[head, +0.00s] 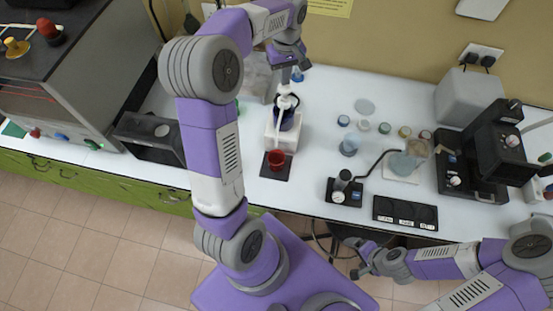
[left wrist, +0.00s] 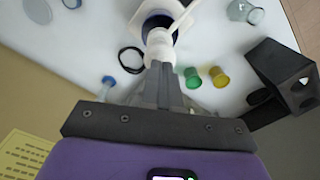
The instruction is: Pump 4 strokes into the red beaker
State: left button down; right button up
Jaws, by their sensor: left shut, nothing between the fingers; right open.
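The red beaker (head: 276,160) stands on a dark mat (head: 270,172) in front of the pump dispenser. The dispenser has a white pump head (head: 287,101), a dark bottle and a white stand (head: 270,130); its spout reaches toward the beaker. My left gripper (head: 288,88) is shut and empty, pointing down just above the pump head. In the left wrist view its fingertips (left wrist: 163,66) overlap the white pump head (left wrist: 159,38); I cannot tell whether they touch it. The red beaker is not seen there. My right gripper (head: 358,260) is open and empty, in front of the table edge.
Several small jars and a glass beaker (head: 348,147) stand right of the dispenser. A small black device (head: 344,191) and a labelled black tray (head: 405,213) lie near the front edge. A black microscope-like instrument (head: 480,150) stands at the right, a dark box (head: 150,135) at the left.

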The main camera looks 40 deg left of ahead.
pick_arm(q)
jog(key=shift+f, duration=0.1)
dwell(0.6)
jog(key=shift+f+b, duration=1.4)
jog(key=shift+f, duration=0.55)
jog(key=shift+r, duration=0.2)
jog(key=shift+r+p, duration=1.85)
jog(key=shift+r, duration=0.05)
jog(key=shift+f, duration=0.25)
